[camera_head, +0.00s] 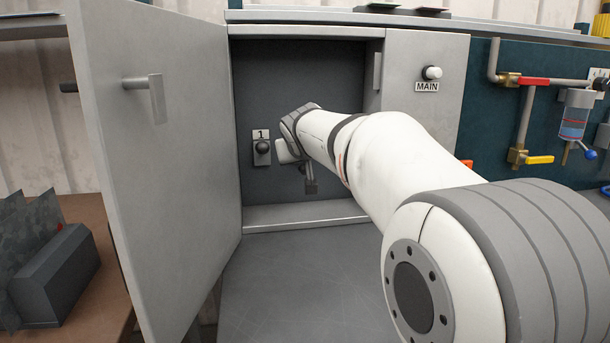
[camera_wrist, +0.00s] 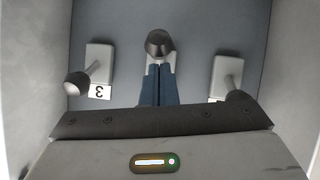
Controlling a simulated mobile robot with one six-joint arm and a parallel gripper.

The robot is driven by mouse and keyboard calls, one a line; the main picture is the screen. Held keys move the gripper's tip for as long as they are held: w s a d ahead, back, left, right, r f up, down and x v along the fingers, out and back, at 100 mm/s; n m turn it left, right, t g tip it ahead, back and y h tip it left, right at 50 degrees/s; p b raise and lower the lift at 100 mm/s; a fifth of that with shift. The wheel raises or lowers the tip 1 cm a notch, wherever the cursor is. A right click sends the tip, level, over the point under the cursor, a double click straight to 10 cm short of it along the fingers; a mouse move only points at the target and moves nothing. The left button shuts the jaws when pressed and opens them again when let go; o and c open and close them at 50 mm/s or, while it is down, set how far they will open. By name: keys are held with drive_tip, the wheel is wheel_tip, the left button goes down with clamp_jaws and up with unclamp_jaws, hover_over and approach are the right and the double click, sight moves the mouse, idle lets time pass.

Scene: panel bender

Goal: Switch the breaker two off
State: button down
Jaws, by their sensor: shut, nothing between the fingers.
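The middle breaker, between breakers 1 and 3, has a dark round knob (camera_wrist: 160,43) at the top of its pale plate in the wrist view. My gripper (camera_wrist: 160,68) is shut and empty, its blue fingers just below that knob in the picture. I cannot tell whether the fingertips touch it. My arm hides this breaker in the head view. Breaker 1 (camera_head: 262,151) shows left of my arm's end in the head view.
Breaker 3 (camera_wrist: 77,82), with an upside-down label, and breaker 1's knob (camera_wrist: 238,97) flank the fingers; both levers lean towards the picture's bottom. The cabinet door (camera_head: 160,150) stands open on the left. A MAIN button (camera_head: 432,73) is on the right panel.

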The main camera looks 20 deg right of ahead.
drive_tip(key=shift+s+f+t+b, duration=0.1)
drive_tip(key=shift+f+t+b, duration=0.35)
drive_tip(key=shift+b, duration=1.15)
drive_tip(key=shift+r, duration=0.25)
drive_tip(key=s+a+r+p, duration=0.3)
drive_tip(key=s+r, duration=0.6)
drive_tip(key=s, duration=0.1)
drive_tip(key=shift+r+p, duration=0.15)
drive_tip(key=shift+p, duration=0.2)
